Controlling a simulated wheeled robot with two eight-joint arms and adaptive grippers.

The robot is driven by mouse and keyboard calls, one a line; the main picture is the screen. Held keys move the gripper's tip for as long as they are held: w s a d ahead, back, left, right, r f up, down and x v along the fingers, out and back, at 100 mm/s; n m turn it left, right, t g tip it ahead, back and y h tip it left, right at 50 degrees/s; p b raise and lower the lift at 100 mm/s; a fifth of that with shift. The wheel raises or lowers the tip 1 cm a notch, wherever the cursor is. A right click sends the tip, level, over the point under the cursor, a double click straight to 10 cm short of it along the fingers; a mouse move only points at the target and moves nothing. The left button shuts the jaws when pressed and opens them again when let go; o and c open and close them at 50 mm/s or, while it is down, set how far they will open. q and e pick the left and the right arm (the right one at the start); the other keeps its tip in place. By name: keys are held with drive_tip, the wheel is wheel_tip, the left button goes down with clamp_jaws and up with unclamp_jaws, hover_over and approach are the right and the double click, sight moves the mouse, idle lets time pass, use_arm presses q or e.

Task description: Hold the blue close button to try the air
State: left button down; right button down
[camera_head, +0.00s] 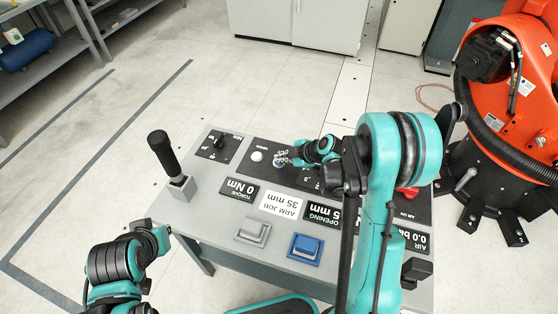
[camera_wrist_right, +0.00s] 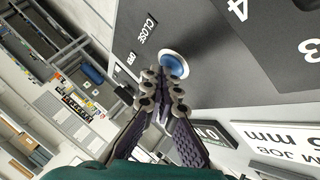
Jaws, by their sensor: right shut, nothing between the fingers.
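The blue close button (camera_wrist_right: 176,64) sits in a pale ring on the dark panel, with the word CLOSE beside it in the right wrist view. My right gripper (camera_wrist_right: 160,84) is shut and empty, its fingertips right at the button's near edge. I cannot tell whether the tips touch or press it. In the head view the right gripper (camera_head: 286,158) is over the middle of the console (camera_head: 215,207) and largely hides the button.
A white button (camera_head: 257,156) is left of the right gripper. A black lever (camera_head: 164,153) stands at the console's left end. A grey switch (camera_head: 252,231) and a blue switch (camera_head: 305,246) sit along the near side. An orange robot (camera_head: 510,85) stands at the right.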

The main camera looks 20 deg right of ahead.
drive_tip(key=shift+r, duration=0.1)
idle(0.3)
drive_tip(key=shift+r+p, duration=0.6)
drive_tip(key=shift+r, duration=0.2)
drive_tip(key=shift+r+p, duration=1.85)
drive_tip(key=shift+r, duration=0.75)
drive_tip(key=shift+f, duration=0.1)
